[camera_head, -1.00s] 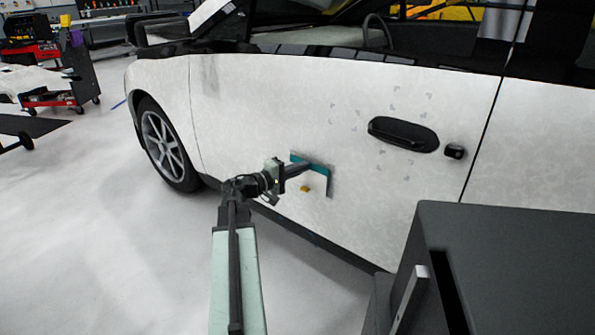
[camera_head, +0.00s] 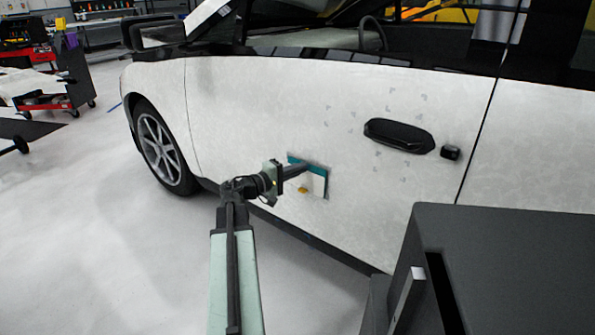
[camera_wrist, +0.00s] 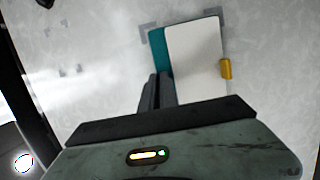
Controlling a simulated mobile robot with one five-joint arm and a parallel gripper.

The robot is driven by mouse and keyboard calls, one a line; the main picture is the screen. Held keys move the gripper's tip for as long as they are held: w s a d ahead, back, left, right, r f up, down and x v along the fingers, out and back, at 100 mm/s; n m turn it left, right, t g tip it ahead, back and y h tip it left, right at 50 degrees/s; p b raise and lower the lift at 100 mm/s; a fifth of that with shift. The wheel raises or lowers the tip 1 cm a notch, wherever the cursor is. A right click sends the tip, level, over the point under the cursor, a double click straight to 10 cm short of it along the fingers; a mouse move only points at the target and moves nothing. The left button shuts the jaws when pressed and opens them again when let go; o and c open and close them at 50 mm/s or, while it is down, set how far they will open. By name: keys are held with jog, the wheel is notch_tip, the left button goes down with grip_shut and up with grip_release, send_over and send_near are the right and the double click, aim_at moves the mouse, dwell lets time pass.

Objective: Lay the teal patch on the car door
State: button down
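The teal patch (camera_head: 321,171) lies against or very close to the white car door (camera_head: 260,110), left of and below the handle. A white sheet (camera_head: 316,184) with a yellow tab (camera_head: 303,189) covers most of it, leaving a teal strip along the top in the head view. In the wrist view, the teal strip (camera_wrist: 157,50) is left of the white sheet (camera_wrist: 195,60), and the yellow tab (camera_wrist: 226,69) is on the right. My gripper (camera_head: 305,167) reaches the patch's front. Its fingers (camera_wrist: 157,80) are close together over the strip; contact is hard to tell.
Grey corner marks (camera_wrist: 235,24) show near the patch, and several more marks surround the black door handle (camera_head: 399,135). A dark box-like body fills the lower right of the head view. Open floor (camera_head: 90,230) lies at left, with a red cart (camera_head: 50,95) behind.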

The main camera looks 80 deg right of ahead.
jog(key=shift+s+d, duration=0.15)
jog(key=shift+d, duration=0.15)
dwell(0.9)
jog(key=c, duration=1.6)
grip_release()
jog(key=shift+o, duration=0.2)
